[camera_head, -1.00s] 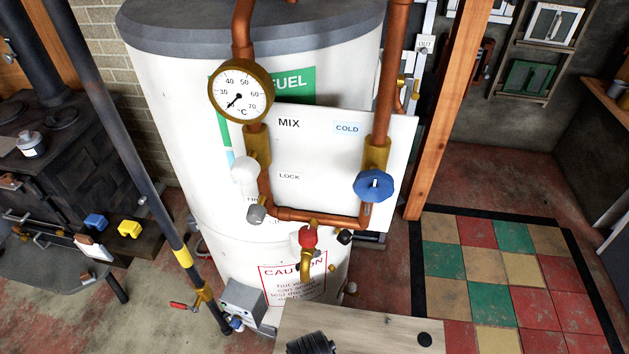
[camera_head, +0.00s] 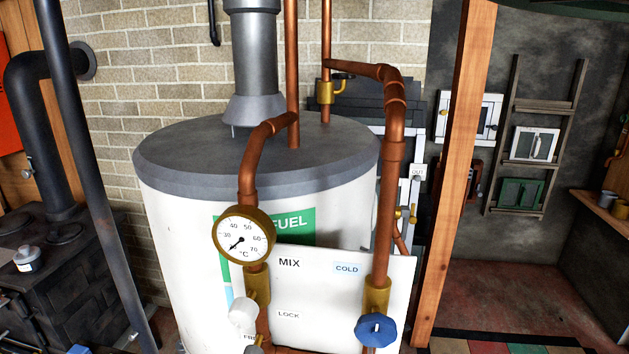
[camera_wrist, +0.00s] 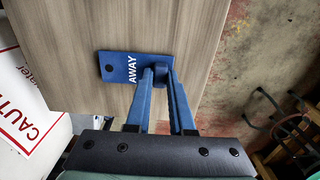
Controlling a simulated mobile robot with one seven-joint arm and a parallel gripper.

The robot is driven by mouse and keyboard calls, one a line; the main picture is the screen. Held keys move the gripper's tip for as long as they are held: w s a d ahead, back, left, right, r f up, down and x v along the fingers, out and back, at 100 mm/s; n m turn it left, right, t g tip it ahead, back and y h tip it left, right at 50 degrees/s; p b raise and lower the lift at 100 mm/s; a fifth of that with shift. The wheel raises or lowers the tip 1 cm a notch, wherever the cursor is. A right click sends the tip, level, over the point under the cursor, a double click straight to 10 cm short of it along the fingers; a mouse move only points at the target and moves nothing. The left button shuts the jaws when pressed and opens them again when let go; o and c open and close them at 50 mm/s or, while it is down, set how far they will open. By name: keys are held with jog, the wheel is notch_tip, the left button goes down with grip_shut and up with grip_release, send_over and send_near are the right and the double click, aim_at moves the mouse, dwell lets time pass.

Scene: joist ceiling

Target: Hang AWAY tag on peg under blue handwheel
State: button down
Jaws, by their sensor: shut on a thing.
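The blue AWAY tag (camera_wrist: 118,67) shows in the wrist view over a grey wooden board, with a small hole near its far end. My gripper (camera_wrist: 161,76) is shut on a small blue round part at the tag's near end. I cannot tell whether the tag touches the board. The blue handwheel (camera_head: 375,329) is low in the head view, on the right copper pipe below the COLD label. The area under the handwheel is cut off by the frame's bottom edge, and no peg shows there. My gripper is not in the head view.
The white MIX panel (camera_head: 330,292) stands in front of the white cylinder (camera_head: 175,235). A gauge (camera_head: 243,236) and white valve handle (camera_head: 242,312) are left of the handwheel. A wooden post (camera_head: 456,180) rises to the right.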

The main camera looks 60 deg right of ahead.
jog(key=shift+r+p, duration=1.05)
jog(key=shift+r, duration=0.05)
jog(key=shift+r, duration=0.1)
notch_tip(320, 180, up, 5)
jog(key=p, duration=0.5)
jog(key=shift+w, duration=0.1)
